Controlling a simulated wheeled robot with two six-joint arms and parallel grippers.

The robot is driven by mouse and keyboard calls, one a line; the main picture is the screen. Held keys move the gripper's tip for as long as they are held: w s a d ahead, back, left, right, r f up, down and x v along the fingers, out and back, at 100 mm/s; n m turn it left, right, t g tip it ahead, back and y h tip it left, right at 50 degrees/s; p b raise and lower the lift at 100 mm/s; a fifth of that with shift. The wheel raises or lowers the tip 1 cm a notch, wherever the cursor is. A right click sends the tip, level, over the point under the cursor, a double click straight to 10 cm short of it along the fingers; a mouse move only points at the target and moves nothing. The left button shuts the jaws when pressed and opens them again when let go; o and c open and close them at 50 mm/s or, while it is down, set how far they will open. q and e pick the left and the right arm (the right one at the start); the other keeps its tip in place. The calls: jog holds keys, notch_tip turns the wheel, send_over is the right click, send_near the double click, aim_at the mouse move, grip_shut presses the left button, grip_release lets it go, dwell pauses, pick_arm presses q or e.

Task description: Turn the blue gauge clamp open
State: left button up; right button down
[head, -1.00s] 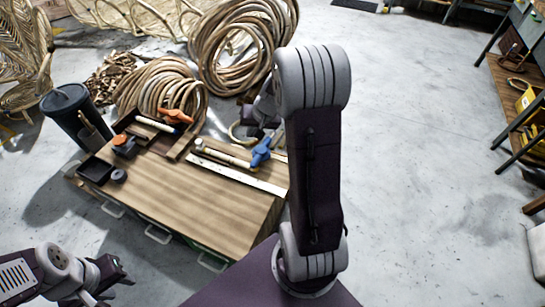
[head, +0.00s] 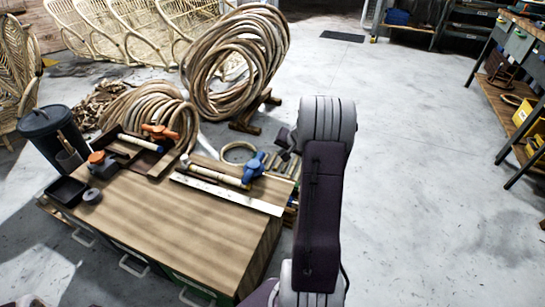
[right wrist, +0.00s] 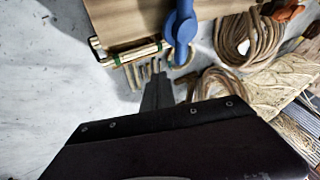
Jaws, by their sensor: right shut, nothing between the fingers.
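The blue gauge clamp (head: 254,168) sits at the right end of a pale rod near the bench's far right corner. It shows large at the top of the right wrist view (right wrist: 181,28). My right gripper (right wrist: 158,92) is shut and empty. In the wrist view its fingers point toward the clamp and appear apart from it. In the head view my right arm hides most of this gripper; only a dark part (head: 281,138) shows, right of and beyond the clamp. My left gripper is out of view.
The wooden bench (head: 185,225) also carries an orange clamp (head: 160,132), a long pale ruler (head: 225,193), an orange-topped pot (head: 101,163) and a black tray (head: 65,191). Rattan coils (head: 225,75) stand behind. The floor to the right (head: 420,150) is clear.

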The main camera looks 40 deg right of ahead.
aim_at(254, 169)
jog(key=w+a+r+b+x, duration=0.1)
jog(key=w+b+x, duration=0.1)
jog(key=x, duration=0.9)
jog(key=shift+w+a+f+b, duration=0.25)
jog(key=shift+a+b, duration=0.15)
jog(key=shift+a, duration=0.15)
